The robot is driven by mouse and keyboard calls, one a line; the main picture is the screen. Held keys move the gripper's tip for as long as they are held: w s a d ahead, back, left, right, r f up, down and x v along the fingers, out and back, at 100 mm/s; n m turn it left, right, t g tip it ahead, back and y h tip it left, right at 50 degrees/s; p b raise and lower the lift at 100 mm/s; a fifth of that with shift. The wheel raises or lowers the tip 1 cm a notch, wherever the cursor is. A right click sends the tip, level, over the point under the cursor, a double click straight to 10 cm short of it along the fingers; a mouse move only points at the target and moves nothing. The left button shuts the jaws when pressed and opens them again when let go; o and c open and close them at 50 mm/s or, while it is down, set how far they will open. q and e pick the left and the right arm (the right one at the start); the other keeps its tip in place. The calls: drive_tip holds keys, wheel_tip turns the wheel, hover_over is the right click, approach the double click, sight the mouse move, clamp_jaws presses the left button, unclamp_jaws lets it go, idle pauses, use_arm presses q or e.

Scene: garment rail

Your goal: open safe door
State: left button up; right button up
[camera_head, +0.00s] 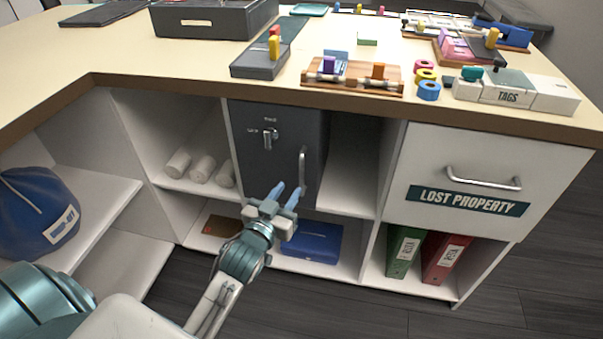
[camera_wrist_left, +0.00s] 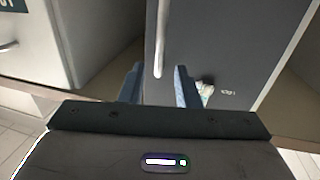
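The dark grey safe door (camera_head: 280,137) is set in the middle bay of the shelf unit and looks closed. A small silver knob (camera_head: 267,139) with tiny lettering is at its upper left. An upright silver bar handle (camera_head: 302,168) is at its right side. My left gripper (camera_head: 286,192) is open and empty, just left of and below the handle's lower end. In the left wrist view the handle (camera_wrist_left: 161,40) shows between the two blue fingertips of my left gripper (camera_wrist_left: 158,82). I cannot tell whether they touch it. My right gripper is in neither view.
Right of the safe are an empty white compartment (camera_head: 349,165) and the LOST PROPERTY drawer (camera_head: 500,185). White rolls (camera_head: 203,169) lie on the shelf to the left. A blue case (camera_head: 312,243) lies below. The countertop edge (camera_head: 350,108) overhangs the safe.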

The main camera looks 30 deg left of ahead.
sight(301, 173)
use_arm(q)
drive_tip(key=w, duration=0.9)
drive_tip(key=shift+a, duration=0.15)
drive_tip(key=shift+c, duration=0.2)
clamp_jaws()
